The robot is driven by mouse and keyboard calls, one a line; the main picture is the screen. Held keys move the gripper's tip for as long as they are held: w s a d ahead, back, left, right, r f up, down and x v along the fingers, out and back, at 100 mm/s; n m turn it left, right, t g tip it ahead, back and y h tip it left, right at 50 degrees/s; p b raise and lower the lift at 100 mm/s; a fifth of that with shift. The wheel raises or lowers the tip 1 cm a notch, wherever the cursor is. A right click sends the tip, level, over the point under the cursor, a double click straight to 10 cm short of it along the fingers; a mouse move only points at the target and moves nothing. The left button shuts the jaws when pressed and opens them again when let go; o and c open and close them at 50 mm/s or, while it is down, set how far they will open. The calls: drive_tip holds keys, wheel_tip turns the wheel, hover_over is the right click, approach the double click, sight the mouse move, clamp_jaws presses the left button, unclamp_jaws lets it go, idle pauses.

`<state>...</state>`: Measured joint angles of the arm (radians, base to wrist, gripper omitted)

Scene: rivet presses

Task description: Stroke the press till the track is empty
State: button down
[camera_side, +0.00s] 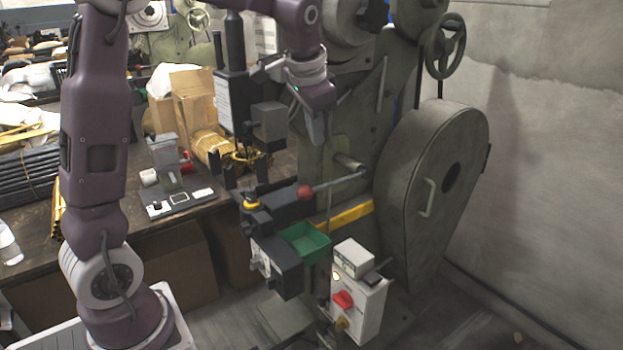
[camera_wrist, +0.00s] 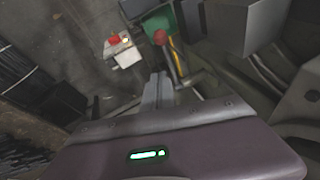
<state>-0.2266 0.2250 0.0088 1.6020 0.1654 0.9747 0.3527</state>
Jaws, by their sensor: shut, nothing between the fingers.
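The press (camera_side: 345,120) is a large grey-green machine. Its lever ends in a red ball knob (camera_side: 305,192), on a rod running right to the press body; the knob also shows in the wrist view (camera_wrist: 159,37). My gripper (camera_side: 319,138) points down, shut and empty, above the knob and apart from it. In the wrist view my gripper (camera_wrist: 158,88) is at the middle, with the knob beyond its tips. A green tray (camera_side: 305,242) sits below the lever. I cannot make out the track or any rivets in it.
A white control box (camera_side: 358,305) with a red knob stands below the tray. A grey block (camera_side: 269,122) on the press is just left of my gripper. A rounded guard (camera_side: 430,190) fills the right. A bench (camera_side: 110,215) with cartons stands at the left.

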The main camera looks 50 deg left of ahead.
drive_tip(key=shift+w+a+f, duration=0.35)
drive_tip(key=shift+w+a, duration=0.15)
drive_tip(key=shift+w, duration=0.1)
hover_over(313, 190)
drive_tip(key=s+d, duration=0.1)
drive_tip(key=f, duration=1.2)
drive_tip(key=shift+d, duration=0.2)
drive_tip(key=shift+s+a+f, duration=0.15)
drive_tip(key=shift+s+f, duration=0.05)
drive_tip(key=shift+f, duration=0.1)
